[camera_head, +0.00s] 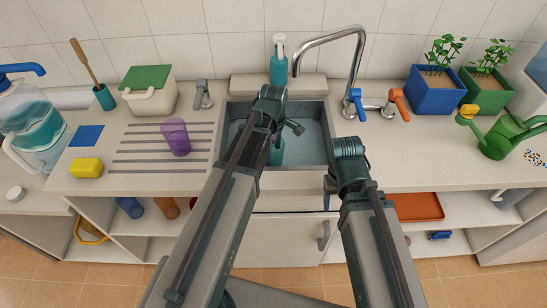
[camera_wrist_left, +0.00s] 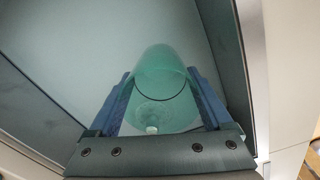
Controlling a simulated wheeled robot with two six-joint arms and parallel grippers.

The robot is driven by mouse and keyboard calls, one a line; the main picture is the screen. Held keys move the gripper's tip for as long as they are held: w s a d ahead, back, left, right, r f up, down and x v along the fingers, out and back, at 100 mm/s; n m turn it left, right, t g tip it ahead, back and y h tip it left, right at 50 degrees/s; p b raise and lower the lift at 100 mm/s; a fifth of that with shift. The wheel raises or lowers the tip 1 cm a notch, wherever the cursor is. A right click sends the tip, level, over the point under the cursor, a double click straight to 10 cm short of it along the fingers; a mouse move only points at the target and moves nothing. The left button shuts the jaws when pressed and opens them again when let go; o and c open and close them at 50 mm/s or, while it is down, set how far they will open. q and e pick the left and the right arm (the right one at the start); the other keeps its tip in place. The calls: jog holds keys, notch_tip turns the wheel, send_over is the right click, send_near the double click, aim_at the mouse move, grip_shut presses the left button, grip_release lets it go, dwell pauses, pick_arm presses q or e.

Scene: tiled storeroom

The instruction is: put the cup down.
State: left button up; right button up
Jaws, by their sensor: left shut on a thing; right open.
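A teal see-through cup (camera_wrist_left: 165,62) is between the blue fingers of my left gripper (camera_wrist_left: 160,78) in the left wrist view. The fingers are shut on its sides. In the head view part of the cup (camera_head: 277,153) shows below my left wrist, over or inside the grey sink (camera_head: 314,150). I cannot tell whether the cup touches the sink floor. A purple cup (camera_head: 176,138) stands upright on the ribbed drainboard (camera_head: 140,160) left of the sink. My right arm ends right of the sink; its gripper is hidden.
A faucet (camera_head: 356,60) with blue and orange levers and a teal soap bottle (camera_head: 279,65) stand behind the sink. A yellow sponge (camera_head: 86,168), blue pad (camera_head: 87,135) and pitcher (camera_head: 35,125) are at left. Plant pots (camera_head: 435,92) and a green watering can (camera_head: 500,140) are at right.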

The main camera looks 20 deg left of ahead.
pick_arm(q)
jog(key=shift+f, duration=0.7)
pick_arm(e)
jog(key=shift+f, duration=0.7)
pick_arm(q)
jog(key=shift+b, duration=0.3)
jog(key=shift+f, duration=0.2)
jog(key=o, duration=1.1)
pick_arm(e)
jog(key=shift+f, duration=0.15)
pick_arm(q)
jog(key=shift+r, duration=0.1)
